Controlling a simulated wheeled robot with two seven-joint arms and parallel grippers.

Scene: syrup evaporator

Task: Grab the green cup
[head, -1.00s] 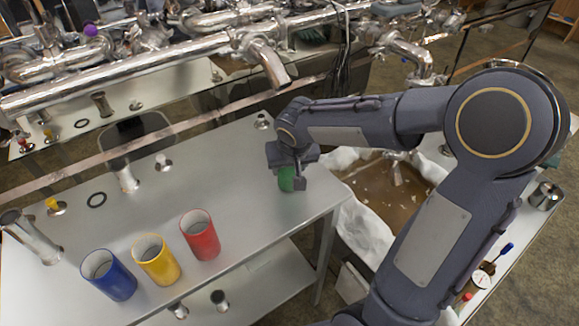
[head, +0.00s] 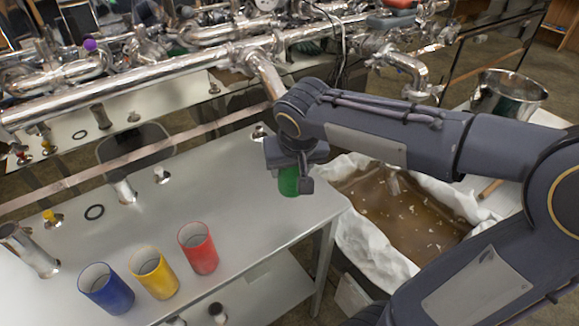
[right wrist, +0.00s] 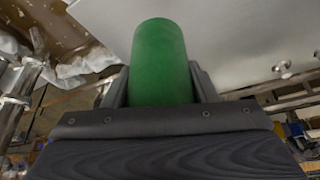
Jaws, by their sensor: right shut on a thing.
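The green cup (head: 289,181) is between the fingers of my right gripper (head: 289,176), near the right end of the metal table (head: 237,184). In the right wrist view the green cup (right wrist: 160,62) fills the space between the two fingers, and the right gripper (right wrist: 160,88) is shut on it. The fingers hide part of the cup's sides. I cannot tell from the head view whether its bottom touches the table. My left gripper is not in view.
A blue cup (head: 107,290), a yellow cup (head: 155,274) and a red cup (head: 199,249) stand in a row at the table's front. A basin of brown liquid (head: 405,213) with white lining lies to the right. Metal pipes (head: 130,75) run behind the table.

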